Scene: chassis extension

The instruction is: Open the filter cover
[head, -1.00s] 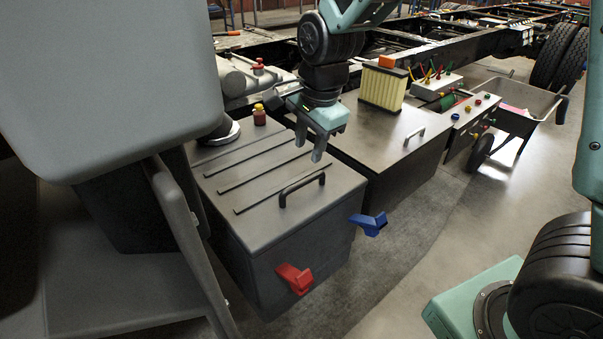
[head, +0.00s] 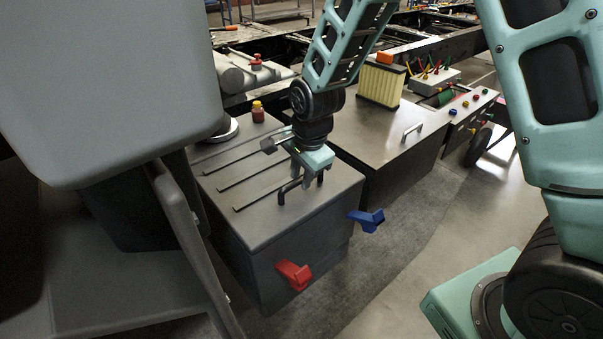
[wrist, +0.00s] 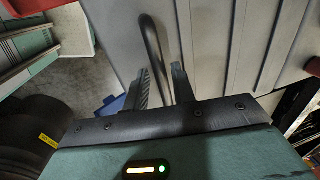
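The grey box has a flat ribbed lid (head: 250,215), which lies closed on it in the head view. A black bar handle (head: 285,193) stands near the lid's front right edge; it shows as a dark curved bar in the wrist view (wrist: 150,40). My gripper (head: 304,186) is down at the handle, pointing at the lid. In the wrist view its two fingers (wrist: 160,82) are apart, with the handle's near end between them. I cannot tell whether they touch it.
A second box (head: 370,140) with a pale handle stands just behind, with a yellow pleated filter (head: 381,82) on it. A small red container with a yellow cap (head: 258,112) stands at the lid's back edge. Grey floor (head: 420,240) is free to the right.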

